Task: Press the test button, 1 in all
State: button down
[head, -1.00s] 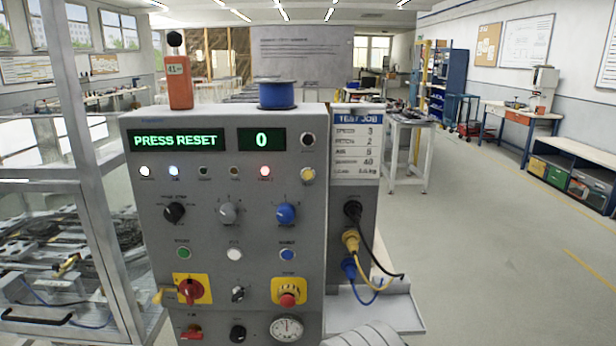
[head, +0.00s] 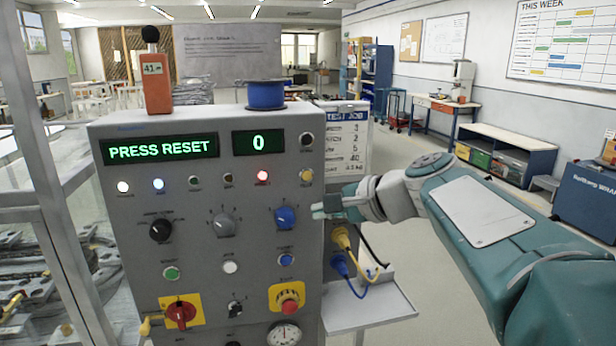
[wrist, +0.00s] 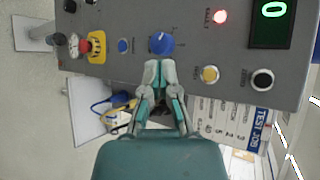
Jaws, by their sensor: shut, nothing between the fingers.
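The grey control panel (head: 195,235) faces me, its display (head: 160,148) reading "PRESS RESET" beside a counter (head: 258,142) showing 0. Its push buttons include green (head: 171,273), white (head: 230,267), blue (head: 286,260), yellow (head: 306,176) and black (head: 306,139). Their labels are too small to read surely, so I cannot tell which is the test button. My gripper (head: 320,211) is shut and empty at the panel's right edge, beside the blue knob (head: 285,218). In the wrist view my gripper (wrist: 159,66) points at that knob (wrist: 161,43); contact is unclear. The yellow button (wrist: 209,73) is nearby.
A red emergency stop (head: 290,300) and a red rotary switch (head: 181,314) sit low on the panel. Yellow and blue cables (head: 352,262) hang at its right above a grey shelf (head: 370,305). A glazed frame (head: 50,190) stands at left. The floor at right is open.

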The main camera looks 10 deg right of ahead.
aim_at(307, 176)
jog(key=shift+w+d+r+m+t, duration=0.3)
jog(key=shift+w+d+r+m, duration=0.1)
jog(key=shift+r, duration=0.15)
jog(key=shift+w+d, duration=0.1)
jog(key=shift+d, duration=0.05)
jog(key=shift+w, duration=4.35)
jog(key=shift+w, duration=0.35)
